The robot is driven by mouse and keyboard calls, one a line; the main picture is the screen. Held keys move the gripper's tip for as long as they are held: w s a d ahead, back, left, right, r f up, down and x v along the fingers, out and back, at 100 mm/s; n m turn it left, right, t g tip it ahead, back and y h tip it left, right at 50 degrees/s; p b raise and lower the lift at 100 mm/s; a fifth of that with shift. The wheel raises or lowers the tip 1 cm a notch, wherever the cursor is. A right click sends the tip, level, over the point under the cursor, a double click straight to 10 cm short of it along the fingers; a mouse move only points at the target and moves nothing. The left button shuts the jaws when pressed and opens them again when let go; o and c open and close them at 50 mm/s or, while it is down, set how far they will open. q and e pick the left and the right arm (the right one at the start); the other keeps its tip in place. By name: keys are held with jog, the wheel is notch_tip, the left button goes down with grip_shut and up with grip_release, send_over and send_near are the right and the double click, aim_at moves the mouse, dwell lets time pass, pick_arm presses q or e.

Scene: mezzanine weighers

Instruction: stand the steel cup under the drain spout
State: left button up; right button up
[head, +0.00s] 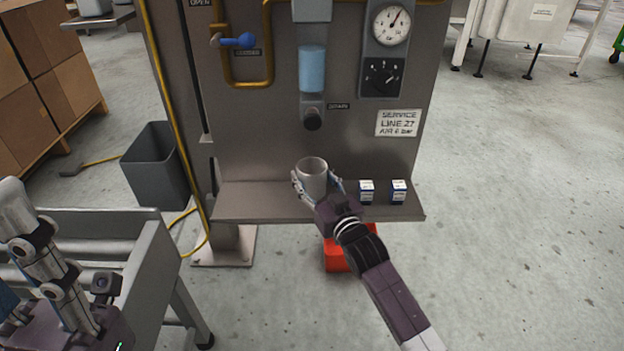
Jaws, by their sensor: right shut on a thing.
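The steel cup (312,179) is a plain grey cup, upright with its mouth up, over the shelf of the service panel. My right gripper (318,188) is shut on it, with fingers on both sides. The cup's lower part is partly hidden by the gripper, and I cannot tell if its base touches the shelf. The drain spout (312,120) is a dark round nozzle below the blue bowl, beside the drain label. The cup shows below the spout, with a gap between. My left gripper (38,245) is partly in view at lower left, away from the cup; its opening is unclear.
Two small blue-and-white boxes (382,191) stand on the shelf (260,201) right of the cup. A red object (335,257) is on the floor below. A roller conveyor (120,225) and a dark bin (155,165) are at left. The shelf's left part is clear.

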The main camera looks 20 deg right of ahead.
jog(key=o, duration=1.2)
jog(key=shift+f, duration=0.1)
